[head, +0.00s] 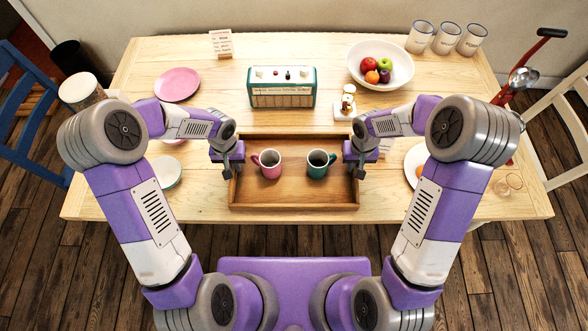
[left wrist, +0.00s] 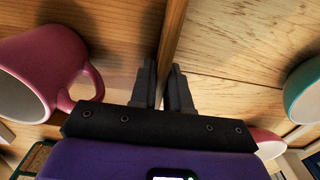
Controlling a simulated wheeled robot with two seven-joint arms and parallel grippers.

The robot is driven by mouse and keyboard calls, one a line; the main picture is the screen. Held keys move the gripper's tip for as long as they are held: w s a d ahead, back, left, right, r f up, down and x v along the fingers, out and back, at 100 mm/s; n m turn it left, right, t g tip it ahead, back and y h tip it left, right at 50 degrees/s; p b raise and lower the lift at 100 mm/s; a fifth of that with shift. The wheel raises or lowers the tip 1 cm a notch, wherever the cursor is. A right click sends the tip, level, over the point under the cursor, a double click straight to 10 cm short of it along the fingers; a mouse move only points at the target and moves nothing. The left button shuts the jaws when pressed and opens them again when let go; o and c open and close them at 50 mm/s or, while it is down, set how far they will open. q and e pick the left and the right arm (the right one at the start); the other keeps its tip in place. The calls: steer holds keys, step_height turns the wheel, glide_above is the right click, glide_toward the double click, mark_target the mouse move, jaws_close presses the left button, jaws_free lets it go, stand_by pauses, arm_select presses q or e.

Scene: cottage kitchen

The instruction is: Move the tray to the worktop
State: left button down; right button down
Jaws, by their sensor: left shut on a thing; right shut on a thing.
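The brown wooden tray (head: 293,205) lies on the light wooden table, near its front edge. It carries a pink mug (head: 268,164) on its left half and a green mug (head: 319,163) on its right half, both upright. My left gripper (head: 228,172) is shut on the tray's left wall. In the left wrist view its fingers (left wrist: 164,88) stand on either side of the tray wall (left wrist: 173,40), with the pink mug (left wrist: 38,75) nearby. My right gripper (head: 357,172) is shut on the tray's right wall; its fingertips are partly hidden by the arm.
A green radio (head: 283,88) stands behind the tray, with small shakers (head: 347,102) to its right. A fruit bowl (head: 381,64), pink plate (head: 177,84), pale bowl (head: 165,172) and white plate (head: 414,160) share the table (head: 130,205). Chairs stand at both sides.

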arm_select(q)
steer(key=shift+w+r, duration=0.1)
steer(key=shift+r, duration=0.15)
arm_select(e)
steer(key=shift+w+r, duration=0.1)
steer(key=shift+r, duration=0.15)
